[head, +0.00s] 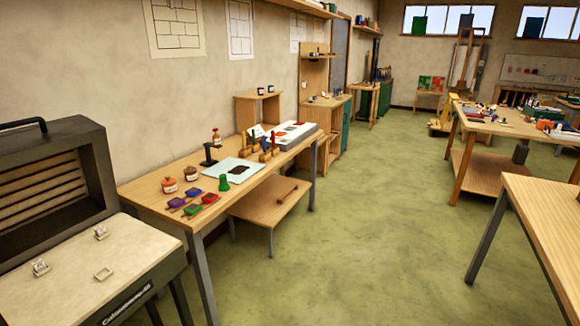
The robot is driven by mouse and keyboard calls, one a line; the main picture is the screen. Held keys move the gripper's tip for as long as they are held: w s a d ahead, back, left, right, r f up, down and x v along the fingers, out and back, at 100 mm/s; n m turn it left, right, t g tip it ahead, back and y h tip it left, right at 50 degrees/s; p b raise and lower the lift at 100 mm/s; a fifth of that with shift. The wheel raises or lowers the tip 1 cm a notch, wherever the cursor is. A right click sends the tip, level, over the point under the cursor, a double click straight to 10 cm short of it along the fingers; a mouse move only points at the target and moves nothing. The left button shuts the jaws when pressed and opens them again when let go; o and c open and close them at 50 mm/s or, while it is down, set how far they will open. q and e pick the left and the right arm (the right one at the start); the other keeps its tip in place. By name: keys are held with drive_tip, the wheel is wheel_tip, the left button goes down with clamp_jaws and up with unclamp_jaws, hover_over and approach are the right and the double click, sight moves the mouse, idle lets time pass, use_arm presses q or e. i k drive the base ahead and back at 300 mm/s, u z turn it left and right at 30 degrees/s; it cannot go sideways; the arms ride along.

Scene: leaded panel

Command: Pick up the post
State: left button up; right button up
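I cannot tell for sure which thing is the post. A wooden workbench (155,193) stands along the left wall. On it a wooden stand with upright coloured-tip pieces (269,152) is next to a white book or stack of sheets (296,132). A small black upright stand (209,154) is behind a pale blue sheet (222,170) with a dark patch. Neither of my grippers is in view.
Coloured blocks (193,208), a green cup (223,184) and jars (169,185) crowd the bench's near half. A large dark case (50,160) stands at left. Tables (490,125) and (550,205) stand at right. The green floor (370,230) between is clear.

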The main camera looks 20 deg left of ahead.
sight(39, 266)
drive_tip(key=u, duration=0.05)
drive_tip(key=i, duration=1.8)
drive_tip(key=u, duration=0.95)
drive_tip(key=i, duration=0.9)
drive_tip(key=u, duration=1.55)
drive_tip(key=i, duration=0.65)
drive_tip(key=u, duration=0.5)
